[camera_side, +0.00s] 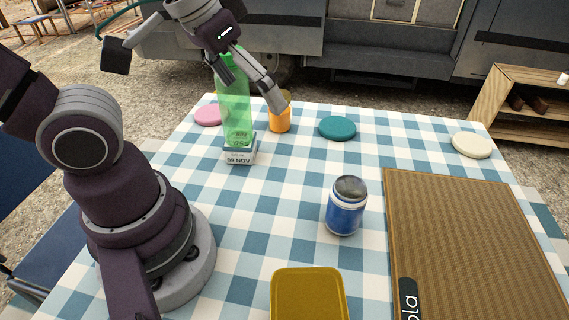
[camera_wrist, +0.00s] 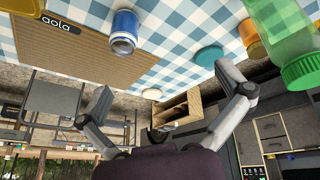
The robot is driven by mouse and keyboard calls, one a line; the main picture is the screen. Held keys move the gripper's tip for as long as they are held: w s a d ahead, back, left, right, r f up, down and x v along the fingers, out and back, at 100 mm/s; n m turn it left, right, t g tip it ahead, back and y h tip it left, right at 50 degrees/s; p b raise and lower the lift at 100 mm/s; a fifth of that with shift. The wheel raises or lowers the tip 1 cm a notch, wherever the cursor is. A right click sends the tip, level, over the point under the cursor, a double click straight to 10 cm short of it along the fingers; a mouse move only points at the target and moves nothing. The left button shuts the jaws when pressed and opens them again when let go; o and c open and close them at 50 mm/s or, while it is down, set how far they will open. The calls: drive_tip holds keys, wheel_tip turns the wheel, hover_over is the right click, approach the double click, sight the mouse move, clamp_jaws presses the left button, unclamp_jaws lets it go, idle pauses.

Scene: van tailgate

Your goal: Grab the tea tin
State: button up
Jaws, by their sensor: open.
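A blue cylindrical tin (camera_side: 345,208) with a dark top and pale rims stands upright mid-table; it looks most like the tea tin, though no label is readable. It also shows at the upper left of the wrist view (camera_wrist: 123,32). My gripper (camera_side: 258,82) is at the table's far side, by the green bottle and orange cup, apart from the blue tin. In the wrist view my gripper (camera_wrist: 164,82) has its fingers spread wide with nothing between them. A mustard rounded box (camera_side: 308,296) lies at the near edge, cut off by the frame.
A green bottle (camera_side: 235,105) stands by a small calendar block (camera_side: 240,152). An orange cup (camera_side: 280,120) and pink (camera_side: 209,115), teal (camera_side: 337,128) and cream (camera_side: 471,145) discs are farther back. A brown ribbed mat (camera_side: 475,240) covers the right. Cloth around the blue tin is clear.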

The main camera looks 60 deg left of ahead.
drive_tip(key=shift+s+a+f+m+t, duration=0.2)
drive_tip(key=shift+a+f+m, duration=0.1)
drive_tip(key=shift+a, duration=0.2)
drive_tip(key=shift+s+a+f+m+t, duration=0.15)
drive_tip(key=shift+a+f+m, duration=0.15)
drive_tip(key=shift+a, duration=0.15)
drive_tip(key=m+g+h, duration=0.3)
drive_tip(key=m+g, duration=0.5)
drive_tip(key=m, duration=1.6)
hover_over(303, 275)
wheel_tip(303, 275, down, 6)
drive_tip(key=shift+r, duration=0.25)
drive_tip(key=shift+m, duration=0.3)
drive_tip(key=x, duration=1)
drive_tip(key=shift+w+d+f, duration=0.1)
drive_tip(key=shift+d+f, duration=0.05)
drive_tip(key=shift+d, duration=0.1)
drive_tip(key=c, duration=1)
